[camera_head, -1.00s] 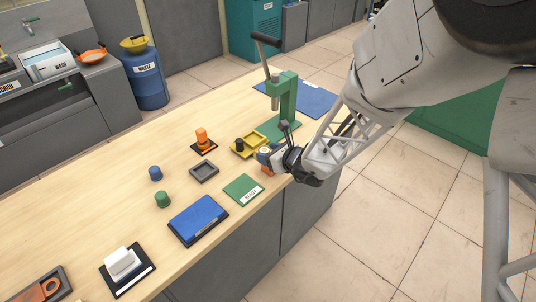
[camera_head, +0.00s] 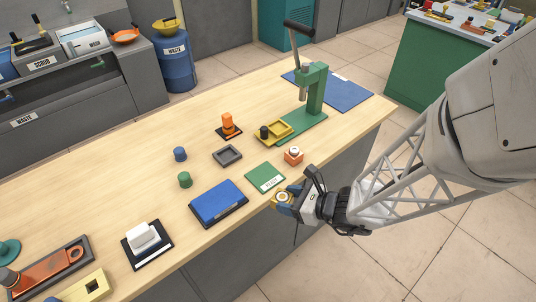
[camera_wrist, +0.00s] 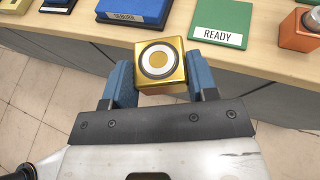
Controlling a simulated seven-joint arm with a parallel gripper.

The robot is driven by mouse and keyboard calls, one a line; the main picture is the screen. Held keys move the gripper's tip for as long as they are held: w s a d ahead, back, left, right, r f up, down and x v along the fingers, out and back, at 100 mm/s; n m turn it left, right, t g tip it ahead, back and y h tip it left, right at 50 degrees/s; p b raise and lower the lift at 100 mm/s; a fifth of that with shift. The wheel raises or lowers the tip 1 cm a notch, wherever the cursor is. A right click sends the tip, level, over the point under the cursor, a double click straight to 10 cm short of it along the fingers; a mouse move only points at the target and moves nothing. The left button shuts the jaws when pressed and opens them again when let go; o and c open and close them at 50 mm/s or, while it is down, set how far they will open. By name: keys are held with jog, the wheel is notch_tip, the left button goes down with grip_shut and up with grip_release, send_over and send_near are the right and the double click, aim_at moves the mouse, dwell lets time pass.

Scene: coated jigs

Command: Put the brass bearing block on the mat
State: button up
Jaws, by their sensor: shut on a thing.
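The brass bearing block (camera_wrist: 160,66) is a gold cube with a pale ring and dark circle on its top face. My gripper (camera_wrist: 162,84) is shut on it, with a blue finger on either side. In the head view the block (camera_head: 283,197) is in the jaws at the bench's front edge, seemingly beyond the wood. A flat green mat (camera_head: 264,174) labelled READY lies on the bench just behind the block; it also shows in the wrist view (camera_wrist: 222,17). A larger blue mat (camera_head: 345,95) lies at the bench's far right end.
An orange block (camera_head: 293,157) sits right of the green mat. A blue slab (camera_head: 218,201) on a dark base lies to its left, and a grey tray (camera_head: 227,156) behind it. A green lever press (camera_head: 314,92) and yellow tray (camera_head: 276,131) stand farther back.

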jog(key=shift+s, duration=0.4)
send_over(270, 178)
jog(key=shift+f, duration=0.75)
jog(key=shift+f, duration=1.75)
jog(key=shift+f, duration=0.15)
